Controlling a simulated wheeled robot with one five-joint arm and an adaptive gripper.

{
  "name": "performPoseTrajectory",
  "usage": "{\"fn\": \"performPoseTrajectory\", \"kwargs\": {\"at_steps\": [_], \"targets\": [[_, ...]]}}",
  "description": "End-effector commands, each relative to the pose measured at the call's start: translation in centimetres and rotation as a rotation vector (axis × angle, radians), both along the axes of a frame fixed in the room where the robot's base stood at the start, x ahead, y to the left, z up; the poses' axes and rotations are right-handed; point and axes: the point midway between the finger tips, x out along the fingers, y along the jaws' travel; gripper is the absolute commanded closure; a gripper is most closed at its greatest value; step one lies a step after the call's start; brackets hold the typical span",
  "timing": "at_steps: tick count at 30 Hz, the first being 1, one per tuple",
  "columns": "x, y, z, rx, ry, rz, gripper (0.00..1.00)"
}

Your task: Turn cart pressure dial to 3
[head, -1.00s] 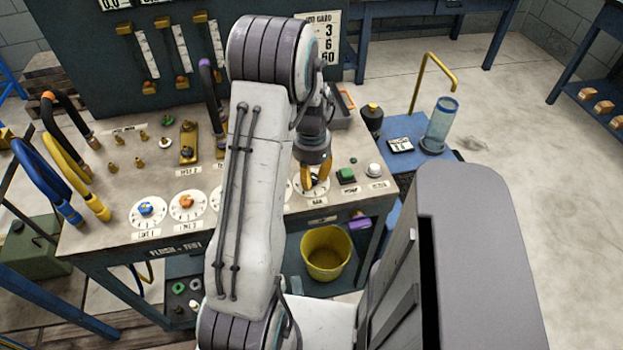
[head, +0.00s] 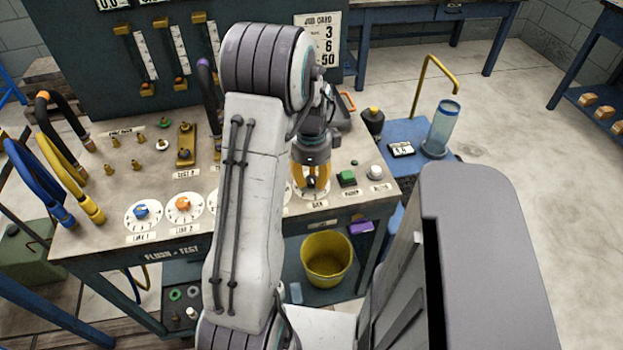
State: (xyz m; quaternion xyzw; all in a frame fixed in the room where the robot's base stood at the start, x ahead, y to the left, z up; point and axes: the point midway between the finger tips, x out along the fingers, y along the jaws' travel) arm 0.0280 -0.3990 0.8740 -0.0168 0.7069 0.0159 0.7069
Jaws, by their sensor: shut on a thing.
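The flush-test cart (head: 110,245) has a row of white dials on its top. My gripper (head: 311,185), with yellow fingers, is shut on the dark knob of the rightmost dial (head: 325,191), just left of the green button. The fingers hide most of this knob, and I cannot read its pointer or setting. A blue-knobbed dial (head: 141,211) and an orange-knobbed dial (head: 183,205) stand at the left of the row. My arm hides the dials in the middle. The job card (head: 322,35) on the back panel shows 3, 6 and 50.
A green button (head: 347,178) and a white button (head: 375,172) sit close right of the held knob. Hoses (head: 60,165) rise at the cart's left. A yellow bucket (head: 327,260) stands below. A blue side table (head: 408,170) carries a clear cylinder (head: 441,128).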

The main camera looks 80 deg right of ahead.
Motion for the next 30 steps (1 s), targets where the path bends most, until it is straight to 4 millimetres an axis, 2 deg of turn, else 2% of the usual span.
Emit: {"fn": "performPoseTrajectory", "kwargs": {"at_steps": [20,21,29,30], "targets": [[0.01,0.20,-0.20,0.007,-0.001,-0.055,1.00],[0.01,0.20,-0.20,0.007,-0.001,-0.055,0.68],[0.01,0.09,-0.09,0.003,0.000,-0.054,0.45],[0.01,0.08,-0.07,0.003,0.000,-0.054,0.45]]}}
